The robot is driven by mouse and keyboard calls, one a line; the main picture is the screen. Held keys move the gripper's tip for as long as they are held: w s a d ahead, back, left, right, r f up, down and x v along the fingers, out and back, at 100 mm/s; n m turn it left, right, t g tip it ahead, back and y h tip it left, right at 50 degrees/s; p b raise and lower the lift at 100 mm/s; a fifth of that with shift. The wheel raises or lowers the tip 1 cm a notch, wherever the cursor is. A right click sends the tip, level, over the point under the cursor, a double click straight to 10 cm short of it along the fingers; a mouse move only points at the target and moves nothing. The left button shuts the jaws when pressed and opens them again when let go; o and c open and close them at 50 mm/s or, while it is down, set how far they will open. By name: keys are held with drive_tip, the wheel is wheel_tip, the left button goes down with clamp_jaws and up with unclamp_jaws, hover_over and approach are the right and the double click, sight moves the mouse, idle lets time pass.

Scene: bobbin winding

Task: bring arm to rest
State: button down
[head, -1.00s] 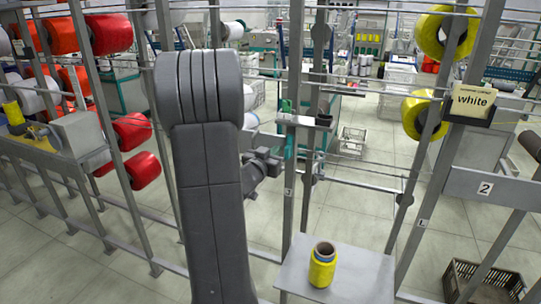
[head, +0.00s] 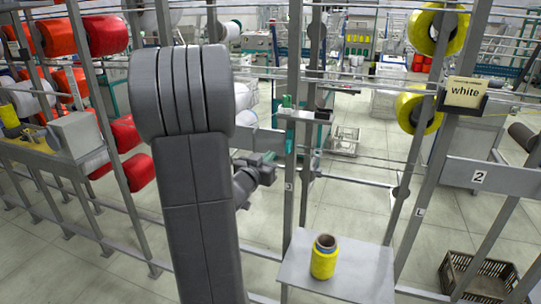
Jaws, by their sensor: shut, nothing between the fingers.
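My arm stands upright left of the picture's middle in the head view, with its rounded joint near the top. My gripper (head: 264,170) shows just right of the arm, dark and small, and it is shut with nothing in it. Part of the wrist is hidden behind my arm. A yellow bobbin (head: 324,258) stands upright on a grey shelf plate (head: 350,272) to the lower right, well apart from my gripper.
A metal rack frame (head: 297,120) with posts and rails stands close by my gripper. Red bobbins (head: 106,34) hang at the left, and yellow bobbins (head: 418,112) at the right. A brown crate (head: 480,272) sits on the floor at the lower right.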

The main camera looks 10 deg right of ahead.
drive_tip(key=v, duration=0.6)
drive_tip(key=shift+s+b, duration=0.35)
drive_tip(key=shift+s, duration=0.05)
